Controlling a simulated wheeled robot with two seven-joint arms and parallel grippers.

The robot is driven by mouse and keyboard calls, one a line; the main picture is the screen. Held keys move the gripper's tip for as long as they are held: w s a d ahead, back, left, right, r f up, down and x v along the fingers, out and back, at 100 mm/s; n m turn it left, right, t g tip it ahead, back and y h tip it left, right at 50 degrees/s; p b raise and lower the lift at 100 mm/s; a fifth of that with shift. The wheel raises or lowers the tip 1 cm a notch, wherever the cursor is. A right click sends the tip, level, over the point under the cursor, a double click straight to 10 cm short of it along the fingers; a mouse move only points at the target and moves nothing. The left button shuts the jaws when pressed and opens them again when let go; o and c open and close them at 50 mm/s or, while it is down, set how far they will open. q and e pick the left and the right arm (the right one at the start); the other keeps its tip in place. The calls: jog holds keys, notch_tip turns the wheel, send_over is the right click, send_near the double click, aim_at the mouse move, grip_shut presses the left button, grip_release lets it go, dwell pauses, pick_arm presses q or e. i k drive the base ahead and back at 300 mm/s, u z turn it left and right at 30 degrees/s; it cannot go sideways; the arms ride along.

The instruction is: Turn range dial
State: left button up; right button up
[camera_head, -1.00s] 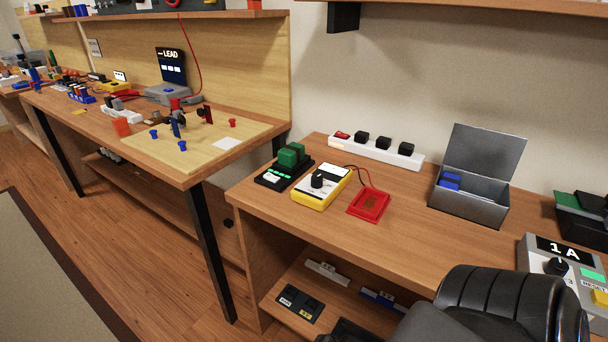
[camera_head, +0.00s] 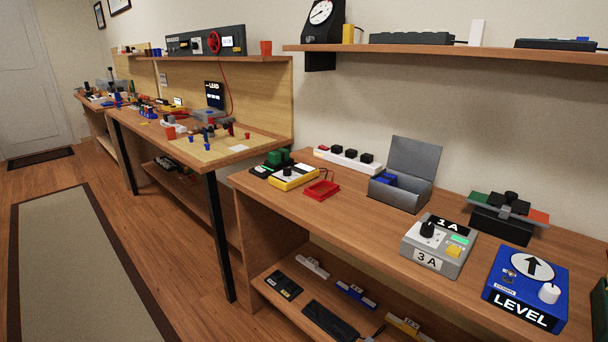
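Two devices with black dials stand on the near bench, and I cannot tell for sure which is the range dial. The grey box (camera_head: 439,262) has a black knob (camera_head: 428,230) with a pale pointer mark, a "1 A" label behind it and a "3 A" label on its front. The yellow meter (camera_head: 294,179) has a smaller black dial (camera_head: 287,172) and stands farther left. Neither of my grippers is in view, and nothing touches either dial.
A blue LEVEL box (camera_head: 527,287) with a white knob stands right of the grey box. An open metal box (camera_head: 398,194), a red tray (camera_head: 322,190) and a white strip (camera_head: 347,160) stand farther left. A shelf (camera_head: 420,51) hangs above. Bare wood lies in front of the red tray.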

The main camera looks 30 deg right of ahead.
aim_at(287, 170)
jog(key=z, duration=1.5)
jog(key=i, duration=0.4)
jog(key=u, duration=0.05)
